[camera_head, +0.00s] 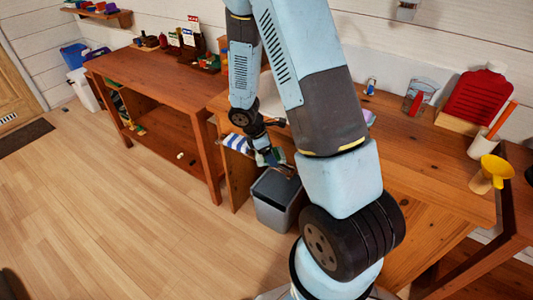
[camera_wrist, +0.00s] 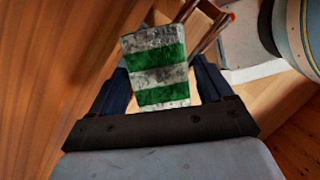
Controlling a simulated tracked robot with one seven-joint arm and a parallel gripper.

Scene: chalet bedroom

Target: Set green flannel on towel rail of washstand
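The green flannel (camera_wrist: 158,78), with green and grey-white stripes, sits between the two fingers of my gripper (camera_wrist: 160,85) in the wrist view. The fingers close on its left and right edges. In the head view, my gripper (camera_head: 270,157) is low at the front of the wooden washstand (camera_head: 425,185), above a grey bin. The flannel looks small and partly hidden there. A reddish bar, possibly the towel rail (camera_wrist: 210,33), runs just beyond the flannel in the wrist view. I cannot tell whether they touch. A blue and white striped cloth (camera_head: 237,143) is left of my gripper.
A grey bin (camera_head: 277,198) stands on the floor below my gripper. A wooden desk (camera_head: 158,75) stands left.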

